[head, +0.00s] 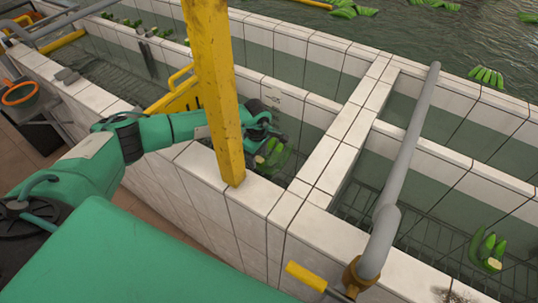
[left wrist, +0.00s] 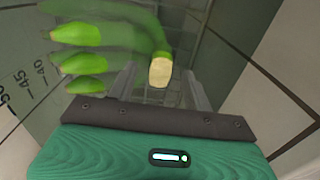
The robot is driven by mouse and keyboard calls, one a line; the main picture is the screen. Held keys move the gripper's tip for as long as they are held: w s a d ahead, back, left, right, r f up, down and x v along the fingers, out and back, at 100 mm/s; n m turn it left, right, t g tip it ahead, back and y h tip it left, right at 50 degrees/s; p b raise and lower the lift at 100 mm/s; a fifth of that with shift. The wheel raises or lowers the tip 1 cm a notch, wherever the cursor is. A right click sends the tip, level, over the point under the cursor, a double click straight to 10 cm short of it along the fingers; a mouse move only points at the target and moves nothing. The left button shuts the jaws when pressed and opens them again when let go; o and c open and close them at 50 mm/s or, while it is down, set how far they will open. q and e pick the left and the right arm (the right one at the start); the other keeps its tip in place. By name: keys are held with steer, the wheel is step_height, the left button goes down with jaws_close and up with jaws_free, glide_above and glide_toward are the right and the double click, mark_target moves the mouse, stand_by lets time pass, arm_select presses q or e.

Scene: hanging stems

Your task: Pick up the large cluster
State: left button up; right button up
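A green banana cluster (head: 271,156) is low in the narrow tiled basin beyond the yellow post. In the left wrist view it shows close up, with several blunt green fruit tips (left wrist: 82,62) at the left and a pale cut stem end (left wrist: 160,72) in the middle. My left gripper (head: 264,138) is at this cluster, its arm passing behind the post. In the wrist view its two grey fingers are apart, on either side of the stem end; I cannot tell whether they touch it. Another, smaller-looking cluster (head: 489,251) is in the right basin. My right gripper is not in view.
The yellow post (head: 215,90) stands on the tiled wall (head: 262,192) in front of my left arm. A grey pipe (head: 405,150) crosses at the right. More bananas (head: 487,76) float in the far water.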

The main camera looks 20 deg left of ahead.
arm_select(q)
jaws_close()
steer(key=shift+r, duration=0.2)
